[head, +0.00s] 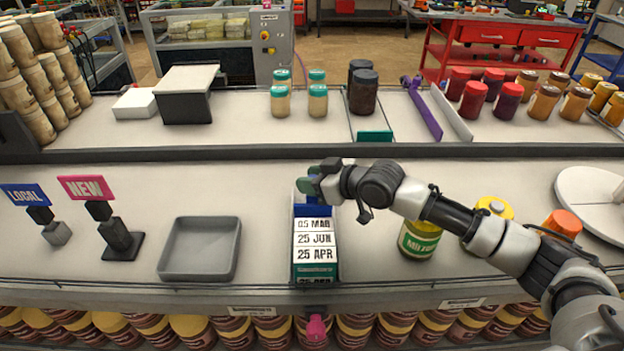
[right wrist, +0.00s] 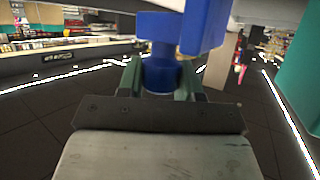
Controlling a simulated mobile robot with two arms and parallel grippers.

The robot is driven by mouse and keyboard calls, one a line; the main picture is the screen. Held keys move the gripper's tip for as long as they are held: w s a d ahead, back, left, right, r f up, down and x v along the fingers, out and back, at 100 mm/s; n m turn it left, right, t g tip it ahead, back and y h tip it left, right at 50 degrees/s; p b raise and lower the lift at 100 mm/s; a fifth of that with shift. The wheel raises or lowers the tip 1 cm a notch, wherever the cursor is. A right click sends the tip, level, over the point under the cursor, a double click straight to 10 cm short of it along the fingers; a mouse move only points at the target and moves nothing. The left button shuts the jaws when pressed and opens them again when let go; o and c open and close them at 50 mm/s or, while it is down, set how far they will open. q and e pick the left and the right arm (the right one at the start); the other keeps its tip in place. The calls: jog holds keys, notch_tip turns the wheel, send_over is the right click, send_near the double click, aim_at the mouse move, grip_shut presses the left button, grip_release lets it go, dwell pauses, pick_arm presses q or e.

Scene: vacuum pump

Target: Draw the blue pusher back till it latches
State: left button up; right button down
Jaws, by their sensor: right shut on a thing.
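The blue pusher (head: 313,210) stands in a narrow teal and white tray (head: 300,272) on the near shelf, behind a row of cards marked with dates (head: 316,240). My right gripper (head: 316,184) is over the tray's far end, with its arm coming in from the right. In the right wrist view my right gripper (right wrist: 160,80) is shut on the blue pusher (right wrist: 163,50), with a greenish finger on each side of its rounded blue part. The gripper hides part of the pusher in the head view, and I cannot see the latch. My left gripper is not in view.
A grey empty tray (head: 200,249) and the LOCAL and NEW signs (head: 86,188) stand to the left. A jar with a green label (head: 420,238) and an orange-lidded jar (head: 562,224) stand to the right, near my right arm. A raised ledge (head: 240,153) runs behind.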

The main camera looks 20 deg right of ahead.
jog(key=c, duration=1.2)
grip_release()
jog(key=shift+s+r, duration=0.15)
jog(key=shift+o, duration=0.9)
jog(key=shift+s, duration=0.1)
jog(key=shift+d, duration=0.2)
notch_tip(320, 180, up, 4)
jog(key=shift+s+d+r+b, duration=0.1)
jog(key=shift+d+b, duration=0.05)
jog(key=shift+b, duration=0.65)
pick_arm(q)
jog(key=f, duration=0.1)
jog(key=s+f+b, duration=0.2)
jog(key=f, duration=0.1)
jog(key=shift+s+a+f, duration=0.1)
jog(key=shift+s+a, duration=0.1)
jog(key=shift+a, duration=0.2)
pick_arm(e)
jog(key=r+v, duration=0.2)
jog(key=v, duration=1.1)
jog(key=shift+w, duration=0.4)
jog(key=shift+f, duration=0.1)
